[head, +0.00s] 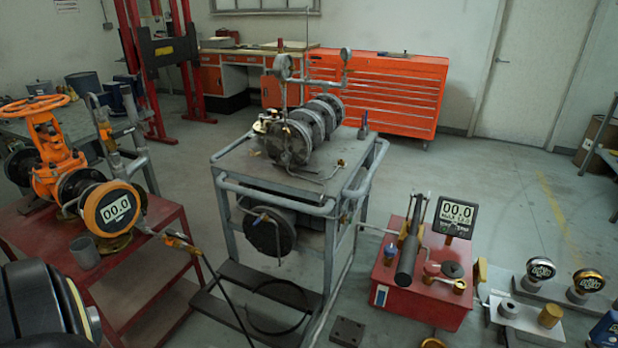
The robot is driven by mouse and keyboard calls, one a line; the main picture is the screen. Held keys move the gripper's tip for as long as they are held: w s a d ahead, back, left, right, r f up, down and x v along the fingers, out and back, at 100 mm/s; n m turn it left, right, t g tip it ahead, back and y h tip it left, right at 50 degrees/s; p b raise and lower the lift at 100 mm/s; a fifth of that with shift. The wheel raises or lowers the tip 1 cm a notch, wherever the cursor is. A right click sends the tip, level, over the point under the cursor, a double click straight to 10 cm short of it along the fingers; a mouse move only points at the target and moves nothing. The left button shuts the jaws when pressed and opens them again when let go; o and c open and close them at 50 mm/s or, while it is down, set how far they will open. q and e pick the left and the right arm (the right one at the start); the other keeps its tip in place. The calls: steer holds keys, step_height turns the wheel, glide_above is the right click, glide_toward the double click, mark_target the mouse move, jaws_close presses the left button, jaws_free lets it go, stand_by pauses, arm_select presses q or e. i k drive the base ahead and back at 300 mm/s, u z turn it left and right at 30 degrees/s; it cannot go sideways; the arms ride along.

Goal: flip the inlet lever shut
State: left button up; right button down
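An orange gate valve (50,150) with an orange handwheel (34,107) stands on a red table at the left. A round orange-rimmed gauge (112,208) reading 00.0 is in front of it. A small orange-yellow fitting (180,243) sits on the hose line right of the gauge; it may carry the inlet lever, but it is too small to tell its position. Neither of my grippers is in view. A large dark rounded shape, possibly part of my arm, fills the bottom left corner.
A grey cart (228,178) with dark cylinders stands in the middle. A red pump box (420,285) with a 00.0 display (456,216) stands to its right. A black hose (225,300) runs down from the red table (125,290). Small gauges (541,268) lie at the right.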

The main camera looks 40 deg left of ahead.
mark_target(169, 232)
steer(key=u, duration=2.25)
steer(key=k, duration=0.65)
steer(key=u, duration=0.8)
steer(key=i, duration=1.55)
steer(key=z, duration=0.85)
